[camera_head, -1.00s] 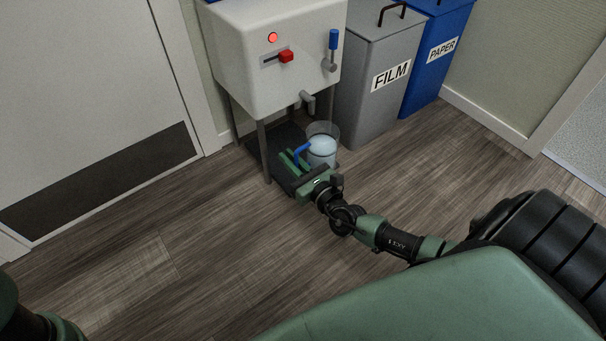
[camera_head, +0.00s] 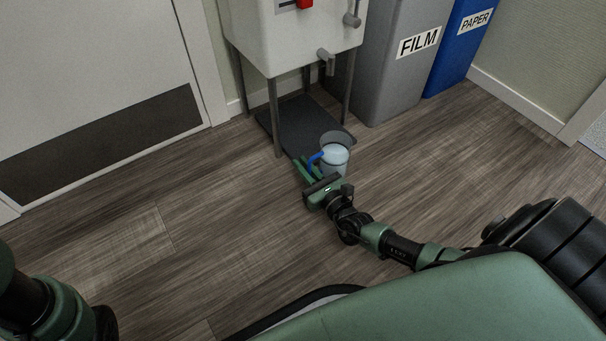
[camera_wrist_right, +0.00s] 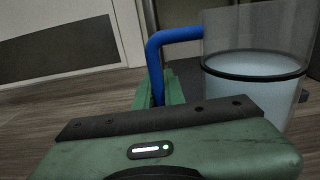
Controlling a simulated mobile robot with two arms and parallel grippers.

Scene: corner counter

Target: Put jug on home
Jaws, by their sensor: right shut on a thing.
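The jug (camera_head: 336,155) is clear, with pale liquid inside, a dark band and a blue handle (camera_head: 315,157). In the head view it is upright at the front right edge of the dark mat; I cannot tell if it touches the floor. My right gripper (camera_head: 308,168) is shut on the blue handle. The right wrist view shows the jug (camera_wrist_right: 250,92) at the right and its handle (camera_wrist_right: 155,65) between the green fingers. Of my left arm only a part shows at the lower left; its gripper is out of view. I see nothing marked as home.
A white dispenser (camera_head: 290,40) with a spout (camera_head: 326,62) stands on thin legs over the dark mat (camera_head: 300,122). A grey FILM bin (camera_head: 395,75) and a blue PAPER bin (camera_head: 460,45) stand to its right. The wooden floor (camera_head: 180,200) is clear at the left.

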